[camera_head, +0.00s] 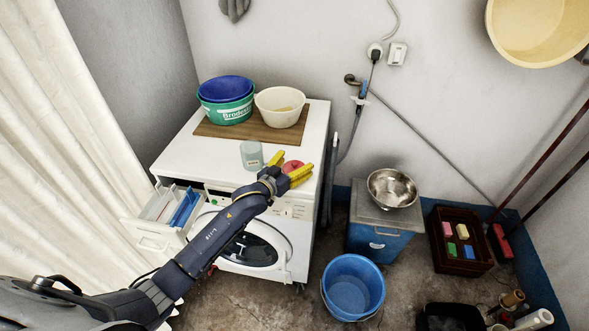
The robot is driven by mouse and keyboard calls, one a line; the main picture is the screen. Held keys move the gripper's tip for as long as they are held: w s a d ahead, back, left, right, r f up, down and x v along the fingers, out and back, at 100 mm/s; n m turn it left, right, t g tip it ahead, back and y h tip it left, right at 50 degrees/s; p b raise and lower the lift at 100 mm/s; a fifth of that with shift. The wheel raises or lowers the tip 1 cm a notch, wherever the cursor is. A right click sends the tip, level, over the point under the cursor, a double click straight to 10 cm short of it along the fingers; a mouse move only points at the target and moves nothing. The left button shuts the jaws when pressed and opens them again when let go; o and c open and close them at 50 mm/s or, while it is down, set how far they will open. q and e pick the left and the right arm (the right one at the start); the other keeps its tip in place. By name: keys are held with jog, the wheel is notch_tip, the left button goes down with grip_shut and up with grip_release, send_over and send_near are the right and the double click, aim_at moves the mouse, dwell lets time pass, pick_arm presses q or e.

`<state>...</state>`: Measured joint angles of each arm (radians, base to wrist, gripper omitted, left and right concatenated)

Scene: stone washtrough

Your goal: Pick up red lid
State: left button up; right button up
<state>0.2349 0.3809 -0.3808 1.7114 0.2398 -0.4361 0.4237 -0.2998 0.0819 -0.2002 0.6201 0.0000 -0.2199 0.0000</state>
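The red lid (292,166) is near the front right of the white washing machine's top (182,159). It shows between the yellow fingers of my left gripper (293,162) and is partly hidden by them. The fingers are spread apart. I cannot tell whether they touch the lid or are above it. A pale grey-green cup (251,154) with a small label stands just left of the gripper. My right gripper is not in view.
A wooden board (247,131) at the back of the machine holds blue and green basins (226,112) and a cream bowl (280,108). A detergent drawer (178,208) is pulled out at left. A blue bucket (352,288) stands on the floor. A steel bowl (391,188) sits right.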

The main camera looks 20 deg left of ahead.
pick_arm(q)
jog(key=c, duration=0.8)
jog(key=shift+r, duration=0.1)
